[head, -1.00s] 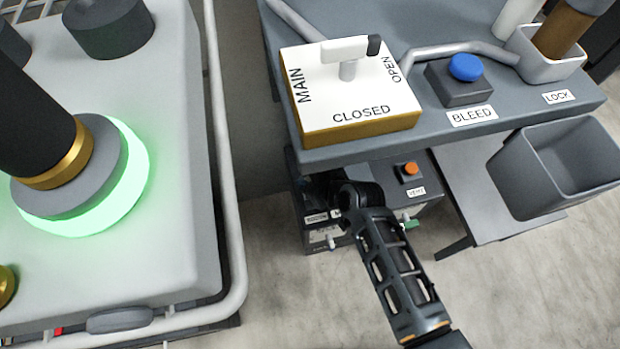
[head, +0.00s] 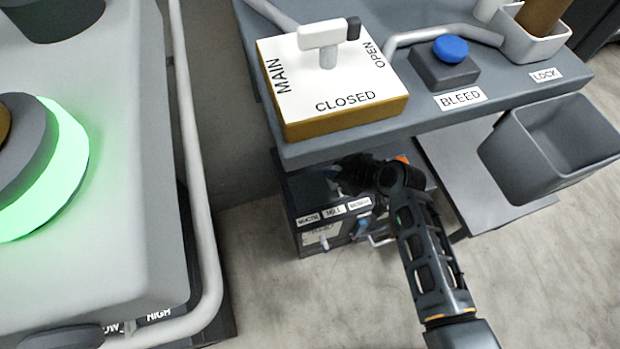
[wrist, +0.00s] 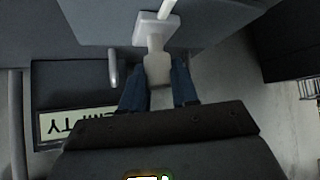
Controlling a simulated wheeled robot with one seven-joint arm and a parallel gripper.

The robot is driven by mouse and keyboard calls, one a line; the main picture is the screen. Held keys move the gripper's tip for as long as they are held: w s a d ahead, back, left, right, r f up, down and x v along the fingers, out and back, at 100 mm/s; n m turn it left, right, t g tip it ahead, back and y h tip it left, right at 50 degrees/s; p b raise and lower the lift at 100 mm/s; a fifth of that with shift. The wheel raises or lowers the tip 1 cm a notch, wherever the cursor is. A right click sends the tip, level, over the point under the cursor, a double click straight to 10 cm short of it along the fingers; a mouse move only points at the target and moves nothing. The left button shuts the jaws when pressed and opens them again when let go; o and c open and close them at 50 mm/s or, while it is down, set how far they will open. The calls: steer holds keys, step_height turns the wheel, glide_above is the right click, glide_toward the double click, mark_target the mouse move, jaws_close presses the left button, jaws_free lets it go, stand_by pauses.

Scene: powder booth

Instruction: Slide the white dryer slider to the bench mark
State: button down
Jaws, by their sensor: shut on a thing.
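In the wrist view the two blue fingers of my gripper (wrist: 159,92) are closed on the pale knob of the white dryer slider (wrist: 156,66). The knob joins a light block and a thin pale bar above it. In the head view my gripper (head: 350,178) is a dark shape beneath the bench edge. Its fingertips and its hold on the slider are not clear there. The grey bench (head: 430,117) is above it. I cannot make out the bench mark in either view.
A dark labelled cabinet (head: 312,241) stands under the bench. On the bench are the MAIN valve block (head: 345,112) and a blue BLEED button (head: 450,48). A grey bin (head: 555,150) hangs at right. An upside-down EMPTY label (wrist: 78,124) is left of my fingers.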

steer(key=d, duration=0.2)
steer(key=w+d, duration=0.1)
steer(key=d, duration=0.1)
steer(key=shift+w+d+b, duration=0.2)
steer(key=shift+d+b, duration=0.05)
steer(key=shift+b, duration=0.1)
steer(key=shift+r, duration=0.1)
steer(key=c, duration=0.8)
jaws_free()
steer(key=shift+c, duration=0.2)
steer(key=p+v, duration=0.2)
steer(key=v, duration=0.5)
steer(key=shift+s+d+r, duration=0.2)
steer(key=shift+s+r, duration=0.05)
steer(key=shift+s, duration=0.05)
